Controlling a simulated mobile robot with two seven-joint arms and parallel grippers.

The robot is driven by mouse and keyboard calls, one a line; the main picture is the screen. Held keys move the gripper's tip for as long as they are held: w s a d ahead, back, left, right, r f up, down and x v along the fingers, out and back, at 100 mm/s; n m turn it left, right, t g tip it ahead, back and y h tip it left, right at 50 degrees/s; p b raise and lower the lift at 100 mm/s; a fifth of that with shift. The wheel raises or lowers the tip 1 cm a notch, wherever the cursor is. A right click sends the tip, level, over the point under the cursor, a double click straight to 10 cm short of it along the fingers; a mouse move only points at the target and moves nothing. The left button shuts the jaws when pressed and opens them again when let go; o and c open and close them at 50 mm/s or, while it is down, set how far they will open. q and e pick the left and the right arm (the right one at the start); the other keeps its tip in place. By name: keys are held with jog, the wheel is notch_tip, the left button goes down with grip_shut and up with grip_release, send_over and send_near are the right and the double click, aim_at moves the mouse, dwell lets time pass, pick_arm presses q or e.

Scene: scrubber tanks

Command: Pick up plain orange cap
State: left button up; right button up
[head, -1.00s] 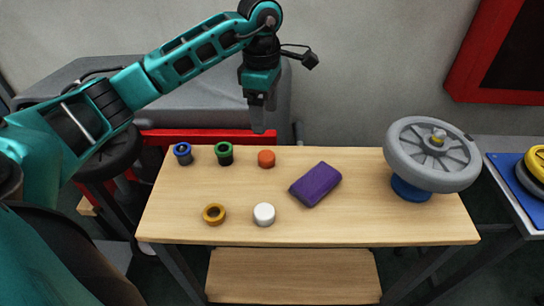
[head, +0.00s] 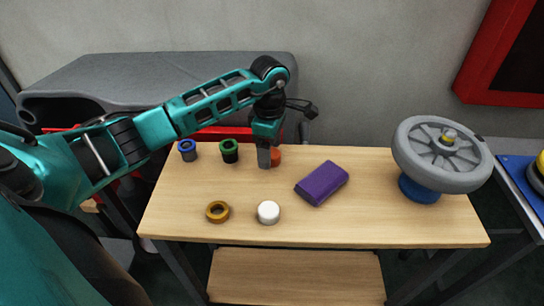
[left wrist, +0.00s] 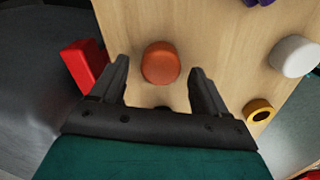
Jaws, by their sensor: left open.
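The plain orange cap (head: 276,155) stands on the wooden table (head: 370,225) toward its back edge, partly hidden behind my left gripper in the head view. My left gripper (head: 264,163) points down just above and beside the cap. In the left wrist view the orange cap (left wrist: 161,63) sits ahead of and between the two open fingers (left wrist: 158,78), touching neither as far as I can see. The gripper holds nothing. My right gripper is not in view.
A blue-rimmed cap (head: 187,150) and a green-rimmed cap (head: 229,150) stand left of the gripper. A yellow ring-shaped cap (head: 217,212), a white cap (head: 268,212), a purple block (head: 321,183) and a grey wheel on a blue base (head: 440,155) share the table.

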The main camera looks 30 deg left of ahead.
pick_arm(q)
jog(key=shift+f, duration=0.1)
jog(key=c, duration=1.1)
